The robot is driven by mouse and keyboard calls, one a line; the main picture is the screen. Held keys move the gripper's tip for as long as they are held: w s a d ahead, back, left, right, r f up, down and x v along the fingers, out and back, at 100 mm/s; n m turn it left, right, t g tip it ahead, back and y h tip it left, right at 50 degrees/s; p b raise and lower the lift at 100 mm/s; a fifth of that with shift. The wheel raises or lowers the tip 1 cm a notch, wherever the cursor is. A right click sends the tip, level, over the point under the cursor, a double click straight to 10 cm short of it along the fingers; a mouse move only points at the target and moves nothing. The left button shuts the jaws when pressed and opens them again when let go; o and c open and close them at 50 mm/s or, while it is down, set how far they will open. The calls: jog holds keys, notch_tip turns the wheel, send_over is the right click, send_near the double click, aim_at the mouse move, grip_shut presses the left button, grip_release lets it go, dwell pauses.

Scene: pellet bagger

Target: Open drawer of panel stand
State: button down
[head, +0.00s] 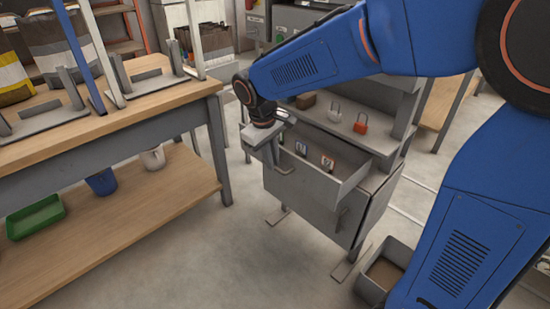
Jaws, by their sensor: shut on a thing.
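The grey panel stand (378,206) is in the middle of the head view. Its upper drawer (335,192) is pulled out, and its inside shows. Two small items lie in it: a blue-and-white one (301,149) and a red-and-dark one (327,163). My gripper (277,165) is at the left end of the drawer's front, pointing down, and is shut on the drawer's handle. The wrist partly hides the handle and the drawer's left corner.
A white padlock (327,107) and a red padlock (360,124) are on the stand's shelf above the drawer. A wooden workbench (100,125) stands at left, with clear floor between. A grey open bin (383,272) is on the floor at right, near the stand's foot.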

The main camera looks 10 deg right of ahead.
jog(key=c, duration=1.8)
grip_release()
jog(key=shift+c, duration=0.2)
notch_tip(320, 180, up, 17)
jog(key=s+a, duration=0.2)
jog(key=shift+a, duration=0.25)
jog(key=s+d+f+m+t, duration=0.1)
jog(key=s+d+f+m, duration=0.1)
jog(key=s+d+f, duration=0.2)
jog(key=s+d+f+m+t+y, duration=0.1)
jog(key=s+d+f+m, duration=0.2)
jog(key=s+d, duration=0.7)
jog(key=s+d+f+m+t, duration=0.1)
jog(key=s+d+f+m, duration=0.1)
jog(key=s+d+f, duration=0.4)
jog(key=s+d, duration=0.2)
jog(key=shift+d+t+y, duration=0.3)
jog(key=shift+d, duration=0.05)
